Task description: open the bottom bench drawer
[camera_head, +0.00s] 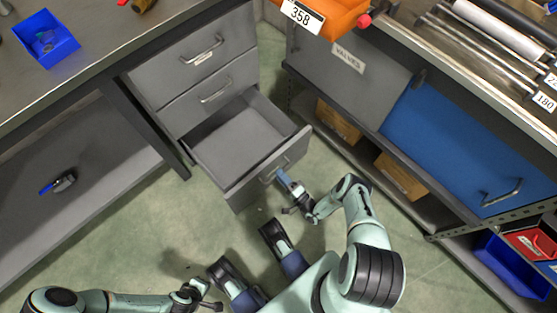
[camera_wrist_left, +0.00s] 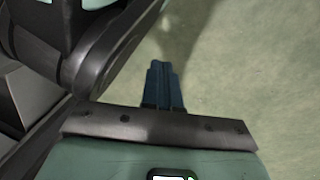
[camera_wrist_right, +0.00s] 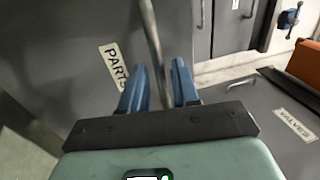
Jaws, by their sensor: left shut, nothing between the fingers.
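The bench's bottom drawer (camera_head: 240,137) is pulled well out in the head view, and its inside looks empty. My right gripper (camera_head: 283,178) is at the handle on its front. In the right wrist view, the drawer handle (camera_wrist_right: 150,30) runs as a grey bar between my right gripper's two blue fingers (camera_wrist_right: 158,75). The fingers stand apart with gaps beside the bar, so they are around it rather than clamped. My left gripper (camera_head: 208,298) is low over the floor, away from the drawer. In the left wrist view, its blue fingers (camera_wrist_left: 163,85) are together and empty.
Two shut drawers (camera_head: 195,50) sit above the open one. A cabinet (camera_head: 345,65) with a blue door (camera_head: 455,140) stands to the right. A blue bin (camera_head: 45,40) sits on the bench top. The green floor (camera_head: 130,230) in front is clear.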

